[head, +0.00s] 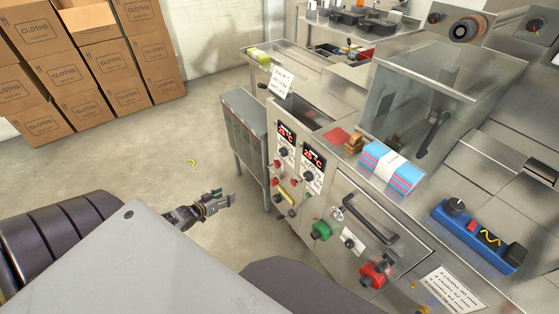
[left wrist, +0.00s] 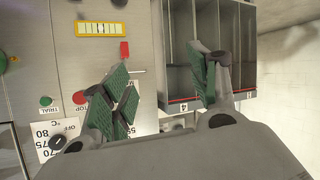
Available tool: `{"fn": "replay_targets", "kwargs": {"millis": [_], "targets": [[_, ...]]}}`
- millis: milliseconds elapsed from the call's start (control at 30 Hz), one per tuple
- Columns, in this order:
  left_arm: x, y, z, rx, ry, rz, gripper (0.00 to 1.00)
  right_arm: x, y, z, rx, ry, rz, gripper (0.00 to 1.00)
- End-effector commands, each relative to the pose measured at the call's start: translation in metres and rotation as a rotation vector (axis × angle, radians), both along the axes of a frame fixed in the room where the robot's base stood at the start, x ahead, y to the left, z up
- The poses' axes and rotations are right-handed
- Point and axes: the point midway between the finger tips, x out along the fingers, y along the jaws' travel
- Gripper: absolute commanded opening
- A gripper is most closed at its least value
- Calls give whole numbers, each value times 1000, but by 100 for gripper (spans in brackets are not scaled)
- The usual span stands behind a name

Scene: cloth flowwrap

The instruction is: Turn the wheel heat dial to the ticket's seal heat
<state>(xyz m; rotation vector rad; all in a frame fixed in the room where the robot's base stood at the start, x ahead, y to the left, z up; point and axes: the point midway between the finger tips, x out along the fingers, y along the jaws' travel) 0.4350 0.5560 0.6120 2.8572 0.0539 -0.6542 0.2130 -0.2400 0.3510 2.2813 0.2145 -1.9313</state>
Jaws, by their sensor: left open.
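The sealing machine's front panel has two red-digit displays, an upper-left one (head: 287,133) and a lower-right one (head: 314,157). Below each is a black dial, the left dial (head: 283,152) and the right dial (head: 309,176); I cannot read which is the wheel heat dial. In the left wrist view one dial (left wrist: 59,144) shows with a scale marked OFF, 70, 80; a second scale is partly hidden behind a finger. A white ticket (head: 281,83) stands at the panel's top; its print is too small to read. My left gripper (head: 227,196) is open and empty, left of the panel and apart from it.
Green (head: 321,230) and red (head: 372,275) knobs stick out low on the machine front, near a black door handle (head: 370,222). A grey slotted rack (head: 245,140) stands left of the panel. Blue cloths (head: 388,167) lie on top. The floor left of the machine is mostly clear.

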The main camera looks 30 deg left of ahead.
Motion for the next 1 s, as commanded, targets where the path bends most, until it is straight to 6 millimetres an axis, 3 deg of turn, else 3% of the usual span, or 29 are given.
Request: {"fn": "replay_targets", "kwargs": {"millis": [233,500,800,1000], "targets": [[37,-9,42,-90,-126,-53,60,17,3,-13,2,-11,-1,40],[67,-35,90,-210,-239,-132,60,36,7,-20,5,-23,-3,40],[87,-77,136,-360,-329,-233,60,54,10,-26,8,-36,-2,40],[91,-97,155,-431,-356,-277,60,61,11,-27,9,-40,-3,40]]}}
